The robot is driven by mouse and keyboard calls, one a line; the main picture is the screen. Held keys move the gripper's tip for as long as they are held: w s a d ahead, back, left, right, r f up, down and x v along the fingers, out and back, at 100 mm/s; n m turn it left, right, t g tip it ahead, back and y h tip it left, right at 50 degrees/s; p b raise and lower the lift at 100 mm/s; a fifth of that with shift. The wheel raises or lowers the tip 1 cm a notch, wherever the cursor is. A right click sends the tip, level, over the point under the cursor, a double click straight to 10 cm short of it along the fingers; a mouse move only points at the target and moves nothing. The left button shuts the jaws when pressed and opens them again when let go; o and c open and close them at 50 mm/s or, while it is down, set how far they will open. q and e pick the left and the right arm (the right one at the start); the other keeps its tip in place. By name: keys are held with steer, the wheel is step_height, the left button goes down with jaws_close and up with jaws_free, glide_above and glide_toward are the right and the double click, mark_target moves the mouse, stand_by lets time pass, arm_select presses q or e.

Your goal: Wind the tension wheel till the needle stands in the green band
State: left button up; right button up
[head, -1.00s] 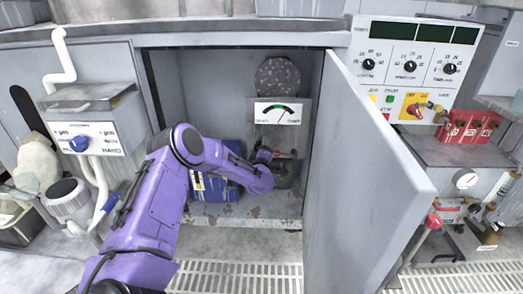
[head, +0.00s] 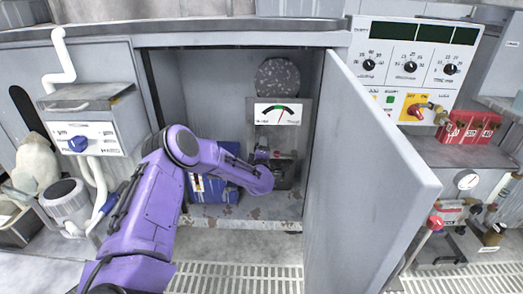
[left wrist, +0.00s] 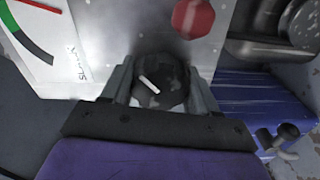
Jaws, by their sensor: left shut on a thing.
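The tension wheel (left wrist: 163,80) shows in the left wrist view as a small dark round knob with a white mark on its face. My left gripper (left wrist: 161,88) is shut on it, one finger on each side. In the head view my left arm reaches into the open cabinet, and the gripper hides most of the wheel. The tension gauge (head: 279,115) is a white dial with a green band and a red part. Its needle is too small to read surely. In the left wrist view only part of the gauge (left wrist: 50,70) shows. My right gripper is out of view.
The cabinet door (head: 365,170) stands open to the right of my arm. A speckled dark disc (head: 278,76) is above the gauge. A blue case (head: 222,190) lies in the cabinet, left of the gripper. A red button (left wrist: 192,18) is near the wheel.

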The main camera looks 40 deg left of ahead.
arm_select(q)
steer(key=o, duration=1)
steer(key=shift+d, duration=0.1)
steer(key=shift+s+d, duration=0.2)
steer(key=p+v, duration=0.3)
steer(key=v, duration=0.7)
